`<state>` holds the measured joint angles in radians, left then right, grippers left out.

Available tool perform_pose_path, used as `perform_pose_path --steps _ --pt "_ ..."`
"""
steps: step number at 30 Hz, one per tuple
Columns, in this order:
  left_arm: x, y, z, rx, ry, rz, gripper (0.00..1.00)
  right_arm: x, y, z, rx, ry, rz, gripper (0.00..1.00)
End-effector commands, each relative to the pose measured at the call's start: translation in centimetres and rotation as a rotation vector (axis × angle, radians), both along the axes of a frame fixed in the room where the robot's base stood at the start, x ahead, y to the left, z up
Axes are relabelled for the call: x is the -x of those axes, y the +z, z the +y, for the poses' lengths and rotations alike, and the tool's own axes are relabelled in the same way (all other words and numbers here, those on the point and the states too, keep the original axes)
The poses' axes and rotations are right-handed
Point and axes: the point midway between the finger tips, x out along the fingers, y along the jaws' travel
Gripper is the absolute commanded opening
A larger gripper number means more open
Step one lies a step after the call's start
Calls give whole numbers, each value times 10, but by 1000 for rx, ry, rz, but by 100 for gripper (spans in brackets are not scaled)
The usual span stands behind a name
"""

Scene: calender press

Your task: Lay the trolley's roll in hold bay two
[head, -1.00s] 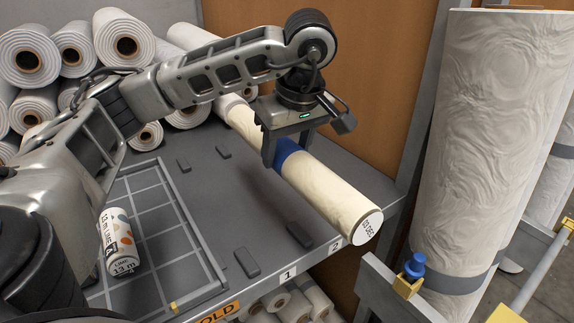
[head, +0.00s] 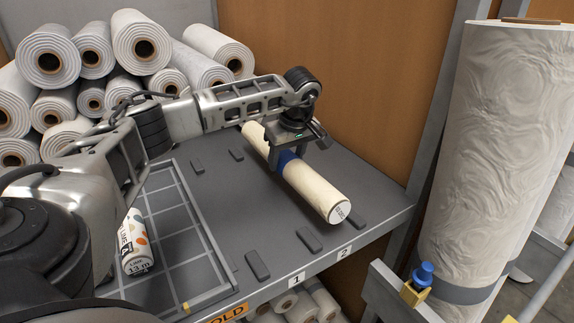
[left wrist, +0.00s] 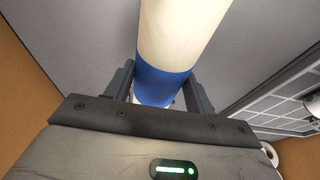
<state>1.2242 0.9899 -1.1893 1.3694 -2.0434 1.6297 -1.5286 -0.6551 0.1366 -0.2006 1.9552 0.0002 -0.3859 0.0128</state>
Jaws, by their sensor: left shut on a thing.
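The cream roll with a blue band (head: 318,188) lies lengthwise over bay two of the grey hold shelf (head: 235,205). Its near end faces the front edge by the "2" label (head: 345,252). My left gripper (head: 287,158) is shut on the blue band from above. In the left wrist view, both fingers flank the band of the roll (left wrist: 165,85). The near end sits between two dark chocks, one on its left (head: 308,240) and one on its right (head: 356,217). I cannot tell whether the roll touches the shelf. My right gripper is out of view.
Bay one, by the "1" label (head: 297,279), is empty. A printed roll (head: 135,245) lies in the grid-marked area at left. White rolls (head: 140,45) are stacked behind. A brown wall (head: 330,70) bounds the right side; a tall wrapped roll (head: 490,140) stands beyond.

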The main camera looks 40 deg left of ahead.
Motion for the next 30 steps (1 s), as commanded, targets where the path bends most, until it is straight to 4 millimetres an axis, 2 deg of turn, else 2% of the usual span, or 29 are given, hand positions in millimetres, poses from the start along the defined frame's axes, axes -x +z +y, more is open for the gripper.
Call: perform_pose_path --steps 6,13,14,15,16,25,30 --pt "1 -26 0 -1 0 2 19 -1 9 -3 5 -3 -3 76" --pt "0 -29 -1 0 0 -1 19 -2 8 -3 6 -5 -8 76" --pt "1 -30 -1 0 1 2 62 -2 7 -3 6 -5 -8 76" --pt "1 -30 -1 0 1 2 74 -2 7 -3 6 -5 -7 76" --pt "1 -30 -1 0 1 2 76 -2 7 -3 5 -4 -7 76" --pt "1 -27 -1 1 0 1 76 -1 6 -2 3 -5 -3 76" --pt "2 -9 -6 2 0 -3 76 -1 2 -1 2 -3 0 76"
